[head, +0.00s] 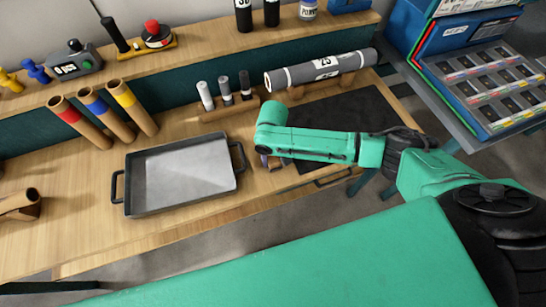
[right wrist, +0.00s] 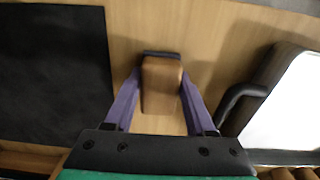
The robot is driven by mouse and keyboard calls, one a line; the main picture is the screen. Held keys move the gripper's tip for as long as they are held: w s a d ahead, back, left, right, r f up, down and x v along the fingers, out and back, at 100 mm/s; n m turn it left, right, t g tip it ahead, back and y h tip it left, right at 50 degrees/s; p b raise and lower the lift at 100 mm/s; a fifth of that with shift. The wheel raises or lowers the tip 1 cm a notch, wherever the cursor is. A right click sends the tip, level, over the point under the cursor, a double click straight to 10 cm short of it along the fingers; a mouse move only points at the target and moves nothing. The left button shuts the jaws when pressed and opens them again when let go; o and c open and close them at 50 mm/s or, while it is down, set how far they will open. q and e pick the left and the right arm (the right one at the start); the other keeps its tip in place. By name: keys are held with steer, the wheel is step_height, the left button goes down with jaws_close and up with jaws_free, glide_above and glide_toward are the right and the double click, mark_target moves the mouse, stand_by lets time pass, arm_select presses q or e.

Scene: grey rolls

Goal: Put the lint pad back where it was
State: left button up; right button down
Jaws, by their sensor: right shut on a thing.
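The lint pad (right wrist: 162,85), a brown wooden block with a dark strip at its far end, sits between the two purple fingers of my right gripper (right wrist: 160,90) in the right wrist view. The gripper is shut on it, over the bare wood between the black mat (right wrist: 50,75) and the tray. In the head view my right gripper (head: 268,160) is just right of the metal tray (head: 181,210), mostly hidden under my green arm, and the pad is hard to make out there. Whether the pad touches the table, I cannot tell. My left gripper is not in view.
A wooden holder (head: 212,115) with grey-shaded rollers stands behind the tray. A large grey roll (head: 315,70) lies at the back, behind the black mat (head: 345,112). Several colour-banded tubes (head: 107,115) lean at the left. A shelf (head: 195,48) with tools runs along the back.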

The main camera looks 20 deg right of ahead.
mark_target(273, 157)
steer(key=shift+c, duration=2.4)
jaws_free()
steer(key=shift+f, duration=0.1)
steer(key=shift+o, duration=1.2)
step_height(273, 157, up, 12)
steer(key=shift+r+b, duration=0.2)
steer(key=shift+b, duration=0.1)
steer(key=shift+f, duration=0.1)
